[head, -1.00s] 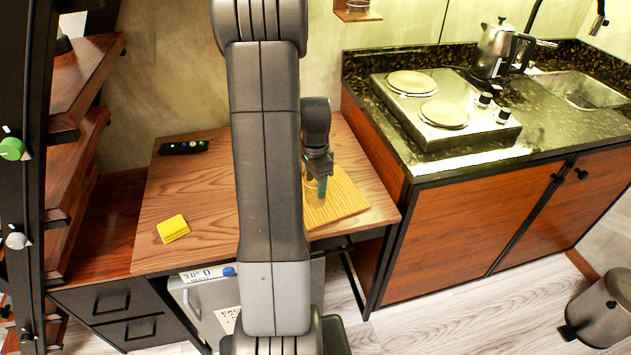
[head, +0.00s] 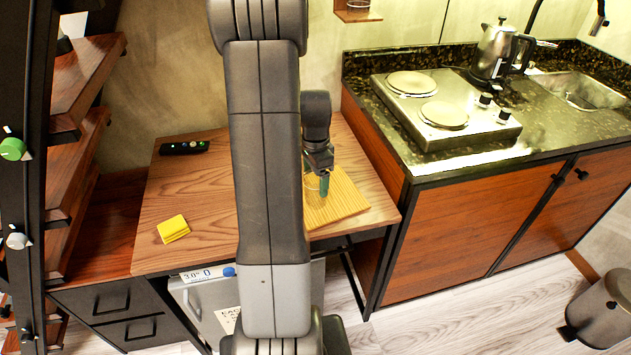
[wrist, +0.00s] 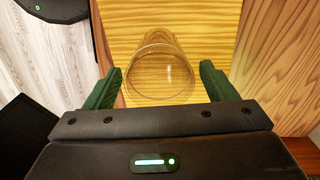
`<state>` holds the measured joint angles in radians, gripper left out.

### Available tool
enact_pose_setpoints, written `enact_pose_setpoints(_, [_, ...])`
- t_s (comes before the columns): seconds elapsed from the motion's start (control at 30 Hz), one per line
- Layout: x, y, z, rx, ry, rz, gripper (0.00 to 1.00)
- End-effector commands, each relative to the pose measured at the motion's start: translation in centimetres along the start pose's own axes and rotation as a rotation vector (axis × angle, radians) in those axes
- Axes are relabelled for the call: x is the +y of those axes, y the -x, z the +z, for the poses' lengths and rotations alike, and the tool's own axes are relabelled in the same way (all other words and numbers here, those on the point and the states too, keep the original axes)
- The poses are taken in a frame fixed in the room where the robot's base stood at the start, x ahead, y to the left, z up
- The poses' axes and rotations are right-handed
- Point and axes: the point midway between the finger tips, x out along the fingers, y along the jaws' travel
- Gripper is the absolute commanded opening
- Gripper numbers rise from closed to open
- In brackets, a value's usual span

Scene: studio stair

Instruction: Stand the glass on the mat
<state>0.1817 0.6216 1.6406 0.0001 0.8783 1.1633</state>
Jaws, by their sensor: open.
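The glass (wrist: 162,72) is clear and stands upright on the mat between my gripper's fingers in the wrist view, with a gap on each side. In the head view the glass (head: 311,182) is faint and partly hidden by my gripper (head: 322,182). My gripper also shows in the wrist view (wrist: 160,88), with green fingers open around the glass and apart from it. The mat (head: 345,194) is a light striped wooden board on the table's right part; it also fills the middle of the wrist view (wrist: 205,20).
The wooden table (head: 205,215) holds a yellow pad of notes (head: 173,229) and a dark remote-like object (head: 184,147). A counter with a hotplate (head: 450,110) and kettle (head: 495,50) stands to the right. Shelves (head: 80,150) stand left. The table's middle left is clear.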

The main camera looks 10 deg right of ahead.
Motion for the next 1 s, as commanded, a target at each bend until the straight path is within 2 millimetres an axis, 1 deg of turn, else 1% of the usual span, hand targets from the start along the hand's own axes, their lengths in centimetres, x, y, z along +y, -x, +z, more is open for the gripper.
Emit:
enact_pose_setpoints(0.03, [-0.1,1.2,0.0,0.002,0.0,-0.005,0.79])
enact_pose_setpoints(0.2, [-0.1,5.1,0.0,0.002,0.0,-0.005,0.79])
enact_pose_setpoints(0.3, [0.0,7.0,0.0,0.002,0.0,-0.004,0.79])
enact_pose_setpoints(0.43, [0.0,8.9,0.0,0.001,0.0,-0.003,0.79])
enact_pose_setpoints(0.5, [0.0,9.5,0.0,0.0,0.0,-0.001,0.79])
enact_pose_setpoints(0.63, [0.0,10.0,0.0,0.0,0.0,0.0,0.79])
enact_pose_setpoints(1.0, [0.0,9.8,0.0,-0.001,0.0,0.001,0.79])
